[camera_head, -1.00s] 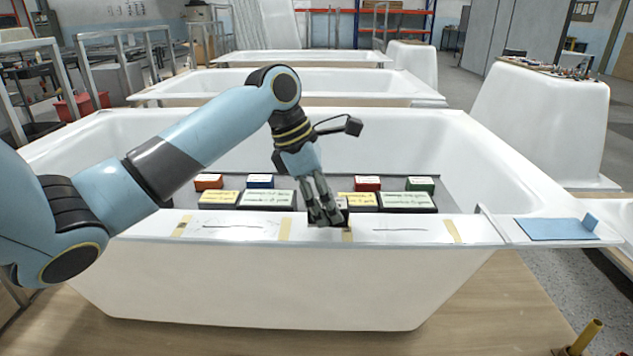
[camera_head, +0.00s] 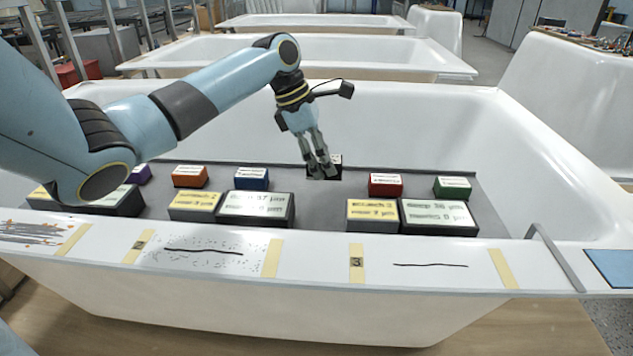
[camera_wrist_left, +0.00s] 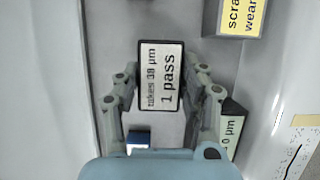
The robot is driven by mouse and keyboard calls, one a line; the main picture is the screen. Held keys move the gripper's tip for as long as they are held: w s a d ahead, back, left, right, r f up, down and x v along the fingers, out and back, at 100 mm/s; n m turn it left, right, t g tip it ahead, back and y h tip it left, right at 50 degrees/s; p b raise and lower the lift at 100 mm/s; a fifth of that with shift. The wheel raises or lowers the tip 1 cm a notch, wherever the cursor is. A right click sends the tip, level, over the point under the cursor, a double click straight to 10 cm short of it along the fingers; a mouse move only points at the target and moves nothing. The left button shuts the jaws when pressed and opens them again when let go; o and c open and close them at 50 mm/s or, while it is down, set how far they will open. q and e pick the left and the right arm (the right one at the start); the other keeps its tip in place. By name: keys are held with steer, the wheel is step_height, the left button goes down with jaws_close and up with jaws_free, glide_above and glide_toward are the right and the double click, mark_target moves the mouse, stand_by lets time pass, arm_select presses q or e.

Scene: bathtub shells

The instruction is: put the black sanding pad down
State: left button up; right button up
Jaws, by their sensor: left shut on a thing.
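The black sanding pad (camera_head: 337,160) is a small black block with a white label. My left gripper (camera_head: 322,171) is shut on it, over the back part of the grey board inside the near tub. In the left wrist view the pad (camera_wrist_left: 160,80) lies between the two fingers (camera_wrist_left: 162,92), and its label reads "takes 38 µm, 1 pass". I cannot tell whether the pad touches the board. The gripper hides part of it in the head view. My right gripper is not in view.
The grey board (camera_head: 300,215) holds an orange block (camera_head: 189,177), a blue block (camera_head: 251,179), a red block (camera_head: 385,185), a green block (camera_head: 452,188) and larger labelled blocks (camera_head: 438,217). Bare board lies around the pad. The tub's front rim (camera_head: 320,258) has dark scratches and tape strips.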

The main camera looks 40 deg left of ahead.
mark_target(322, 190)
arm_select(q)
steer(key=a+f, duration=0.1)
steer(key=w+a+f+b, duration=0.1)
steer(key=shift+w+a, duration=0.15)
steer(key=shift+a, duration=0.2)
steer(key=shift+w+a+f, duration=0.1)
steer(key=shift+a+f, duration=0.05)
steer(key=shift+a, duration=0.15)
steer(key=shift+f, duration=0.15)
step_height(322, 190, down, 4)
steer(key=shift+r+b, duration=0.1)
steer(key=shift+b, duration=0.6)
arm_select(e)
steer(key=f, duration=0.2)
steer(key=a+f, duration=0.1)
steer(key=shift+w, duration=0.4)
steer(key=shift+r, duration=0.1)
arm_select(q)
steer(key=o, duration=1.2)
steer(key=shift+o, duration=0.2)
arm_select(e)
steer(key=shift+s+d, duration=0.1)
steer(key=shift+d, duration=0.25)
